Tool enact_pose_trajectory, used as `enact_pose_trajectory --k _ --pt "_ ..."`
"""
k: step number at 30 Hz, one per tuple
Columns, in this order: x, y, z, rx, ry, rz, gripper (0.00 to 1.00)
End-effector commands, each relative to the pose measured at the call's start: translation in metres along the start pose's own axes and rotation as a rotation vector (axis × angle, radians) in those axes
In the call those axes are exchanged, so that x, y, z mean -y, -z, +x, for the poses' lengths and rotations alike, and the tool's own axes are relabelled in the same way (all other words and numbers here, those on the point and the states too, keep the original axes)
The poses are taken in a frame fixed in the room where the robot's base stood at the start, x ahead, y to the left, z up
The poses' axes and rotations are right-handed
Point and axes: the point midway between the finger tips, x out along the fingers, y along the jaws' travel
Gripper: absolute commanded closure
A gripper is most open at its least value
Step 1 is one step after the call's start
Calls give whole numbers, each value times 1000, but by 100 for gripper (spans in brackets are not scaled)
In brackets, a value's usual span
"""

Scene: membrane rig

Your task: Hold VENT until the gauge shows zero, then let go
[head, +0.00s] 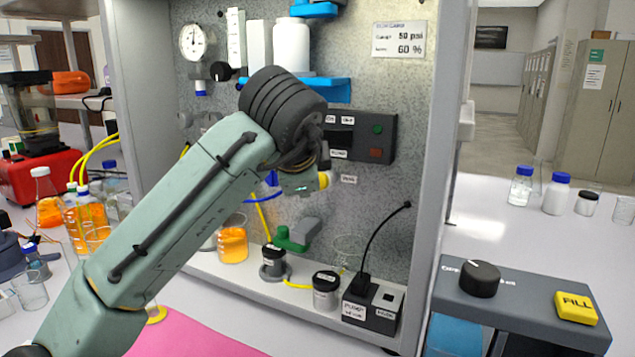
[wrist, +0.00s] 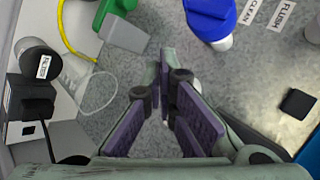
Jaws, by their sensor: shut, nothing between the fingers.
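The round white gauge (head: 194,42) is at the upper left of the grey panel in the head view; its reading is too small to tell. I cannot make out a control marked VENT. A small label (head: 348,179) right of my wrist is too blurred to read. In the wrist view my gripper (wrist: 165,58) is shut and empty, with its purple-padded fingers meeting before the panel. A small pale round thing (wrist: 196,86) shows partly behind the fingers; I cannot tell whether they touch it. In the head view my arm hides most of the gripper.
A black switch box (head: 376,136) is on the panel. A blue valve handle (wrist: 208,18) is near CLEAN and FLUSH labels. Orange-filled bottles (head: 88,215) stand left.

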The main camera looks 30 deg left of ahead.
Motion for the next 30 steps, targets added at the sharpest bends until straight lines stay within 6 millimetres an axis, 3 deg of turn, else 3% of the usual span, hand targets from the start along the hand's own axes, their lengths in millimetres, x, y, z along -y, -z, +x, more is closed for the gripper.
enact_pose_trajectory --k 30 --pt "6 6 8 0 0 0 100"
